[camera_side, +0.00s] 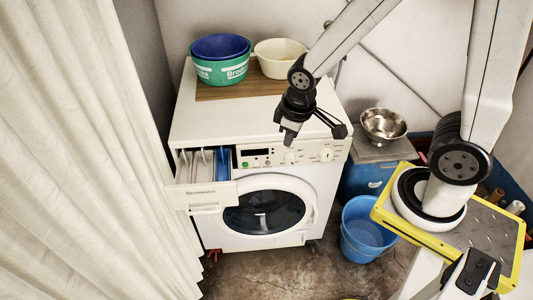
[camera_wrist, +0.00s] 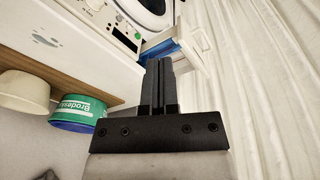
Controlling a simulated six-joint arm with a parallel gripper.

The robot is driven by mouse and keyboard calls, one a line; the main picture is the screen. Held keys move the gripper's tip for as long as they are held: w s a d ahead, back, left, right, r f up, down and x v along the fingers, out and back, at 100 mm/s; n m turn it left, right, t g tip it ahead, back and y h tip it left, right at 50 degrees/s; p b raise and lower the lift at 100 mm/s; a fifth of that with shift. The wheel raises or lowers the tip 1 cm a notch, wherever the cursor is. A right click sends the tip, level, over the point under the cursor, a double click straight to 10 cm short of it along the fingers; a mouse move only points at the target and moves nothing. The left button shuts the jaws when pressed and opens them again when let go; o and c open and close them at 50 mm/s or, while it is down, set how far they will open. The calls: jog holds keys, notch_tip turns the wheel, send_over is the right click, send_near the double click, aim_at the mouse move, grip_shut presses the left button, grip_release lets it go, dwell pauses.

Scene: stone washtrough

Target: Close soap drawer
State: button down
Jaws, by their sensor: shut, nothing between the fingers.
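The soap drawer (camera_side: 200,197) is pulled out at the upper left front of the white washing machine (camera_side: 310,201). Its open top shows white dividers and a blue compartment. In the wrist view the drawer (camera_wrist: 191,46) shows beyond the fingertips, partly hidden by them. My gripper (camera_side: 287,138) is shut and empty. In the side view it appears in front of the machine's control panel, to the right of the drawer and apart from it. In the wrist view my gripper (camera_wrist: 158,65) points toward the drawer; I cannot tell the gap.
A white curtain (camera_side: 85,150) hangs close left of the drawer. Blue and green tubs (camera_side: 220,66) and a cream bowl (camera_side: 280,57) stand on the machine top. A metal bowl (camera_side: 383,125) and a blue bucket (camera_side: 366,230) are to the right.

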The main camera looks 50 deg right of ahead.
jog(key=w+a+f+n+t+h, duration=0.1)
jog(key=w+a+f+n, duration=0.3)
jog(key=a+f+n, duration=0.5)
jog(key=w+a+f+n+t+h, duration=0.2)
jog(key=w+a+f+n+h, duration=0.2)
jog(key=a+f+n, duration=0.5)
jog(key=a+n, duration=0.6)
jog(key=a, duration=0.1)
jog(key=shift+t, duration=0.3)
jog(key=shift+f, duration=0.1)
jog(key=w+d+r+x, duration=0.1)
jog(key=x, duration=1.2)
jog(key=shift+w+d+r, duration=0.2)
jog(key=shift+r, duration=0.1)
